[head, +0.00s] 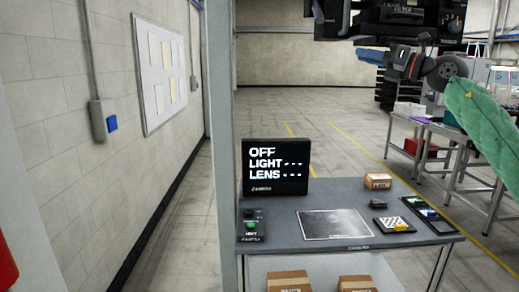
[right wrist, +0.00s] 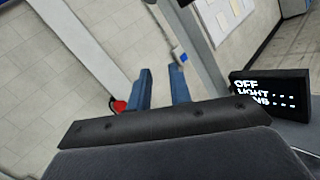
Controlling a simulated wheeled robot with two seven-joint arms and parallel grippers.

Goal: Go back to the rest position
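My right gripper (head: 371,56) is up in the air at the upper right of the head view, above and behind the workbench. Its arm, in a green sleeve, comes in from the right. In the right wrist view, its two blue fingers (right wrist: 162,82) stand apart with nothing held between them. My left gripper is in neither view.
A grey workbench (head: 285,222) carries a black screen (head: 276,167) reading OFF, LIGHT, LENS, a small carton (head: 377,181), a checkered plate (head: 393,225) and a black tray (head: 427,214). Dark equipment (head: 390,18) hangs at the top. Open floor lies behind.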

